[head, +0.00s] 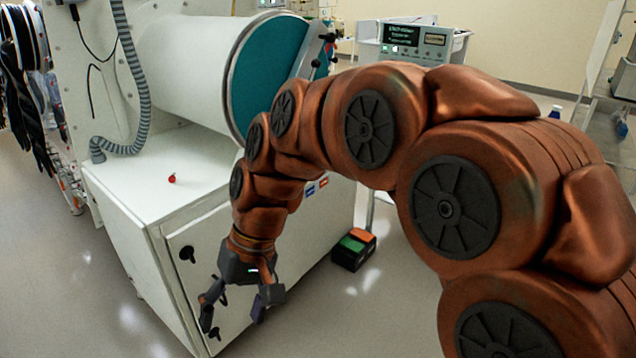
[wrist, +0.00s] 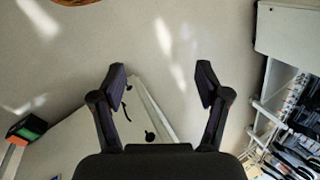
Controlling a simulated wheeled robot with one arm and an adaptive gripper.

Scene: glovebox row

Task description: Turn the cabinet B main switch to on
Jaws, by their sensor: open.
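A white cabinet (head: 150,225) stands under the glovebox, with black knobs on its front. One knob (head: 187,253) is near the upper left corner and another (head: 215,333) is lower, partly behind my gripper. I cannot tell which is the main switch or its position, and no cabinet B label is readable. My gripper (head: 232,314) is open and empty, pointing down in front of the cabinet's front face. In the wrist view my open gripper (wrist: 160,74) has the cabinet (wrist: 75,148) below and between its fingers, with dark knobs (wrist: 150,136) showing. No contact is visible.
A red knob (head: 172,178) sits on the cabinet's top. A white cylinder (head: 185,65) with a teal end is above it. A black box with green and orange parts (head: 353,250) lies on the floor to the right. Black gloves (head: 28,90) hang at far left. The front floor is clear.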

